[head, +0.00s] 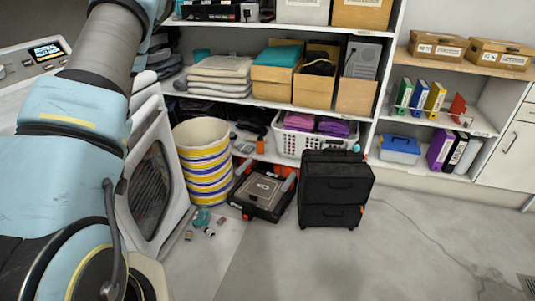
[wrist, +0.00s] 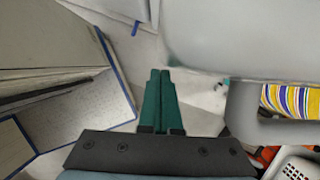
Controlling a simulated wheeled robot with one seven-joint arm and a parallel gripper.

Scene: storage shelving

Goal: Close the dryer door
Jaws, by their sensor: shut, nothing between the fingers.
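The dryer (head: 158,118) stands at the left in the head view, its white front turned to the right. A dark, rounded window or opening (head: 150,190) shows in that front, partly hidden behind my arm. I cannot tell from this view how far the dryer door stands open. My gripper is hidden in the head view. In the wrist view my gripper (wrist: 159,78) has its two green fingers together and empty. A large pale grey surface, perhaps part of the dryer or its door (wrist: 240,40), lies just right of and beyond the fingertips. I see no clear contact.
A striped basket (head: 203,160) stands beside the dryer, with small items on the floor before it. A black toolbox (head: 262,192) and black drawer case (head: 335,190) stand further right. In the wrist view a blue-edged panel (wrist: 75,115) is at left. Floor at front right is clear.

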